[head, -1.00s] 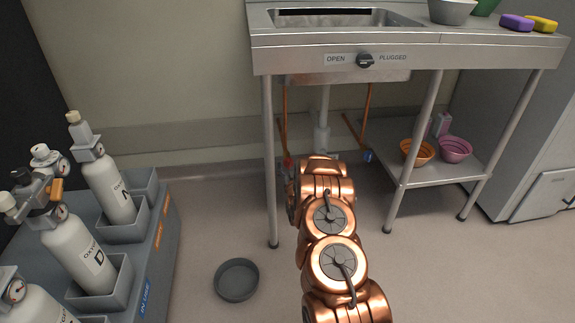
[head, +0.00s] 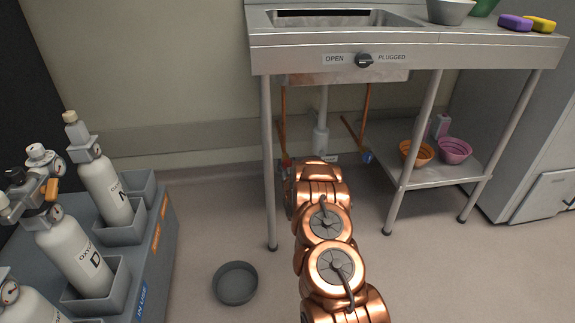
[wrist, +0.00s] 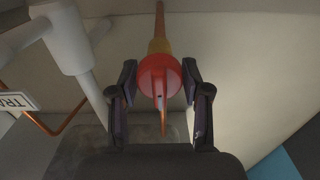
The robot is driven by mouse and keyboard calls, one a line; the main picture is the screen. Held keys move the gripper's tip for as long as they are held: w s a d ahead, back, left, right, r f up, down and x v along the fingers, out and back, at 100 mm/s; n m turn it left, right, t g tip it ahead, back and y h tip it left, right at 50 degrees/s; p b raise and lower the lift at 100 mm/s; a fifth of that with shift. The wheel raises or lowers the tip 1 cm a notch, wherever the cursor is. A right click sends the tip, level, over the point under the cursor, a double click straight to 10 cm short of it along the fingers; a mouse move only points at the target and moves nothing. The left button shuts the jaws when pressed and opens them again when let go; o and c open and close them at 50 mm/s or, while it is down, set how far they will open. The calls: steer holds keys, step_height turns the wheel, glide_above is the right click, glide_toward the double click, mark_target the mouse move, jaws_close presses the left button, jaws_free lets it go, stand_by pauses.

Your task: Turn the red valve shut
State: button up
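The red valve (wrist: 159,76) is a round red knob on a copper pipe with a brass-coloured collar, in the middle of the wrist view. A thin orange-red part points down from its middle. In the head view only a small red bit (head: 285,161) shows under the sink, beside my copper-coloured arm. My gripper (wrist: 159,67) is open, with one dark finger on each side of the valve. Narrow gaps show between the fingers and the knob, more clearly on the left. My arm hides the gripper in the head view.
The metal sink stand (head: 268,160) has legs on both sides of my reach. A white drain pipe (wrist: 68,40) and a label plate (wrist: 18,102) are left of the valve in the wrist view. A grey dish (head: 235,284) lies on the floor near a gas cylinder rack (head: 158,255).

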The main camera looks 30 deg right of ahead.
steer(key=c, duration=0.6)
steer(key=shift+m, duration=0.3)
steer(key=shift+r+m+p, duration=0.1)
steer(key=shift+m+p, duration=0.7)
steer(key=shift+m, duration=0.1)
steer(key=m+p, duration=0.1)
steer(key=m, duration=0.2)
steer(key=shift+d+m, duration=0.1)
steer(key=shift+m, duration=0.3)
steer(key=m, duration=0.6)
steer(key=shift+d+f, duration=0.1)
steer(key=shift+f, duration=0.1)
steer(key=m+b, duration=0.1)
steer(key=m, duration=0.4)
steer(key=shift+s+f+m, duration=0.1)
steer(key=shift+m, duration=0.2)
